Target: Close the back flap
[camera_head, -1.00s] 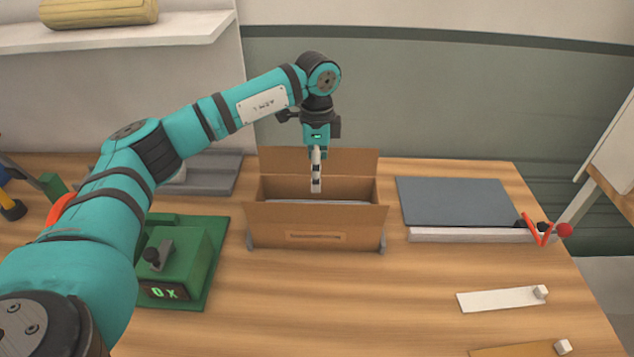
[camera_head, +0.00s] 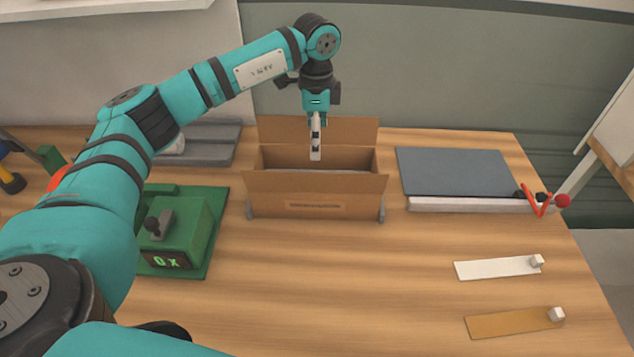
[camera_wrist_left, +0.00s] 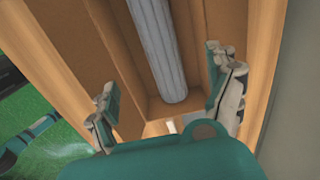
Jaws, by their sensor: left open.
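An open brown cardboard box (camera_head: 270,200) stands on the table. Its back flap (camera_head: 350,130) stands up at the rear, and its front flap (camera_head: 290,182) leans outward toward me. My left gripper (camera_head: 316,157) points down over the box, in front of the back flap in the picture. In the left wrist view its two fingers (camera_wrist_left: 165,103) are apart with nothing between them. A grey-blue ribbed roll (camera_wrist_left: 158,50) lies inside the box. Whether a finger touches the flap cannot be told. My right gripper is not in view.
A green device (camera_head: 180,235) with a lit display stands left of the box. A blue-grey board (camera_head: 455,172) with a red-handled lever lies to the right. White (camera_head: 490,268) and tan (camera_head: 505,323) strips lie at front right. The table in front of the box is clear.

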